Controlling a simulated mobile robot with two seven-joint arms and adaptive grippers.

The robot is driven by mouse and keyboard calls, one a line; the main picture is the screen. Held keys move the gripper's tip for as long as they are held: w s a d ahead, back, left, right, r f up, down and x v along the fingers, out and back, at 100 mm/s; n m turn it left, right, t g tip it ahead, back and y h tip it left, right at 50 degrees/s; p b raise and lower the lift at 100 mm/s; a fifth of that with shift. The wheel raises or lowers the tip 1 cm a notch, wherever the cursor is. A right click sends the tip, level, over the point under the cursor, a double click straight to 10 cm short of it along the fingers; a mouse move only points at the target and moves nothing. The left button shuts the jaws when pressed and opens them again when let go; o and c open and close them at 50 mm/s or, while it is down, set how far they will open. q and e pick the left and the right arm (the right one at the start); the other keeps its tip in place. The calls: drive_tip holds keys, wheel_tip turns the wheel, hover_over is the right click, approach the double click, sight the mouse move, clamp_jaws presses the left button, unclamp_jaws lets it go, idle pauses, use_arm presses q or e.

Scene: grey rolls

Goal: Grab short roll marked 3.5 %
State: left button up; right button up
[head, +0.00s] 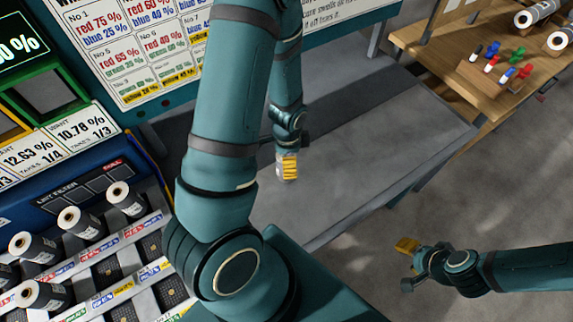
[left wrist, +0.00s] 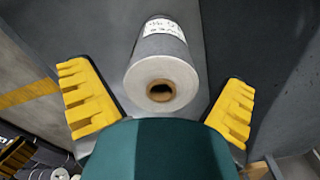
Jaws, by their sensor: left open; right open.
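The print on the label is upside down and too small to read surely. My left gripper (left wrist: 157,88) is open, with one yellow finger on each side of the roll and gaps between. In the head view my left gripper (head: 287,166) points down over the grey table; the roll there is mostly hidden by it. My right gripper (head: 404,264) is open and empty, over the floor at the right of the table.
The grey table top (head: 375,135) is otherwise clear. Several grey rolls (head: 82,222) stand in a labelled rack at the left. A wooden table (head: 425,42) at the back right holds rolls (head: 537,13) and coloured pegs. A printed board (head: 150,40) stands behind.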

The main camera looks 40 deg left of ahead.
use_arm(q)
drive_tip(key=shift+f, duration=0.9)
drive_tip(key=c, duration=1.4)
drive_tip(key=shift+r, duration=0.1)
